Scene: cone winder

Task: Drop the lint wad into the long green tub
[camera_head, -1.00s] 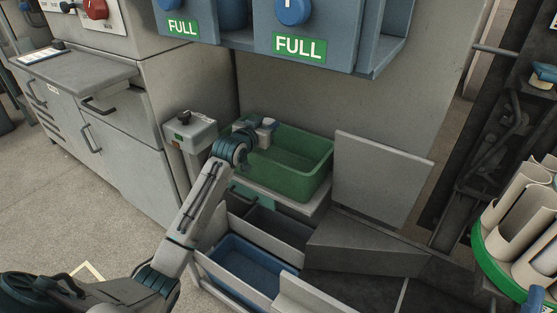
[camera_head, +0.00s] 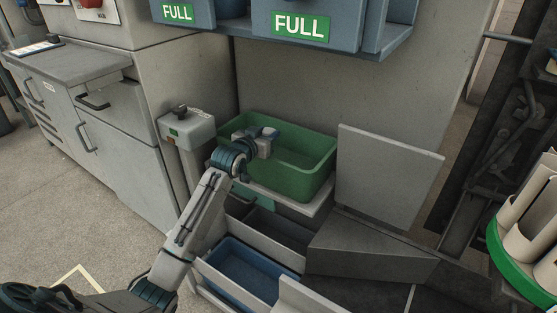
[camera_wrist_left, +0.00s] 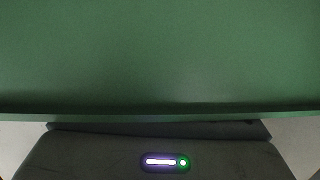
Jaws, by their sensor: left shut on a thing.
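The long green tub (camera_head: 300,178) stands on a pale shelf at the middle of the head view, open at the top. My left gripper (camera_head: 269,134) is over the tub's left part, at about rim height, with the wrist above the near left edge. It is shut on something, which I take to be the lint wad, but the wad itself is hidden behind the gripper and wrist. In the left wrist view the green tub (camera_wrist_left: 160,60) fills most of the picture, and the fingertips do not show. My right gripper is not in view.
A grey post with a switch box (camera_head: 187,128) stands left of the tub, and a grey upright panel (camera_head: 386,175) stands to its right. Blue bins marked FULL (camera_head: 300,25) hang above. A blue tub (camera_head: 245,272) sits in a lower compartment in front.

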